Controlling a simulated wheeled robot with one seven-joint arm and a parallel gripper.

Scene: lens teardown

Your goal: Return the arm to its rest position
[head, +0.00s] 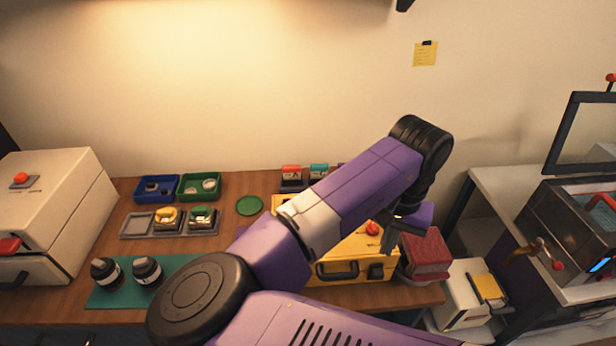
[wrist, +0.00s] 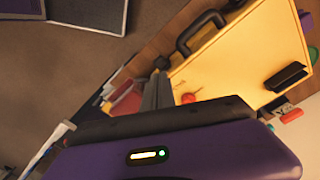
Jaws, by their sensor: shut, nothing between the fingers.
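My arm is purple, white and black and crosses the middle of the head view. My gripper (head: 390,238) hangs at the arm's end, above the right part of the bench, in front of the yellow case (head: 345,270). Its fingers are shut with nothing between them. In the wrist view the grey fingers (wrist: 157,92) show close together, with the yellow case (wrist: 235,60) beyond them. The arm hides part of the yellow case and the middle of the bench.
Two black lenses (head: 147,271) stand on a green mat (head: 110,299). Blue (head: 155,180) and green (head: 214,178) trays lie behind. A cream box (head: 60,210) stands left, a red block (head: 428,252) right of the case. A machine (head: 565,235) stands far right.

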